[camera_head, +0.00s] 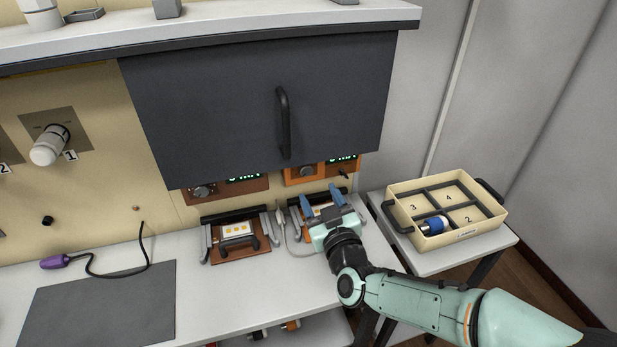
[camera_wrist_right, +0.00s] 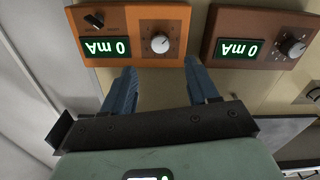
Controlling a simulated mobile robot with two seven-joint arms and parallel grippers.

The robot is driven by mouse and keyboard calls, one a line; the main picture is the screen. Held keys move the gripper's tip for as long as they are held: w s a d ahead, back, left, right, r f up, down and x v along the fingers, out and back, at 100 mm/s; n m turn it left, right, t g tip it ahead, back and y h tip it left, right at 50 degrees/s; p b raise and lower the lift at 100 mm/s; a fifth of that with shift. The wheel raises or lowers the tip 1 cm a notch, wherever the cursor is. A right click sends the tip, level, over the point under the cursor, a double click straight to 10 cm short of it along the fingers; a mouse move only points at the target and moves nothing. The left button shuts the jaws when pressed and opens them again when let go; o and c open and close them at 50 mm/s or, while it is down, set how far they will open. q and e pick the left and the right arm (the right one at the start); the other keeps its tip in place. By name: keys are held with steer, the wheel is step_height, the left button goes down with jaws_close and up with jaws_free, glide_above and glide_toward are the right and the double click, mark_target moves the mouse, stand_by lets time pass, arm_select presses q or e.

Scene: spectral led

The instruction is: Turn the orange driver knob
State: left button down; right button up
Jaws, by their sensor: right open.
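The orange driver (camera_head: 291,177) is on the back panel under the dark cabinet door, partly hidden by it. Its dark round knob (camera_head: 307,171) is left of a green-lit display. In the right wrist view, upside down, the orange driver (camera_wrist_right: 135,15) shows a pale-faced knob (camera_wrist_right: 160,43) and a display reading "0 mA" (camera_wrist_right: 104,47). My right gripper (camera_head: 320,196) is open and empty in front of this driver. In the right wrist view the knob lies just beyond and between the gripper's blue fingers (camera_wrist_right: 158,70), with no clear contact. My left gripper is not in view.
A browner driver (camera_head: 240,184), also at "0 mA", is to the left. The cabinet door (camera_head: 250,90) overhangs the drivers. A fixture with a yellow-dotted board (camera_head: 238,231) is on the bench. A divided tray (camera_head: 408,186) holding a blue-and-white cylinder (camera_head: 433,225) stands at right.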

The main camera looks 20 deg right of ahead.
mark_target(307, 172)
steer(key=w, duration=0.8)
steer(key=shift+w+a, duration=0.1)
steer(key=shift+a, duration=0.05)
steer(key=shift+b, duration=0.3)
steer(key=c, duration=1)
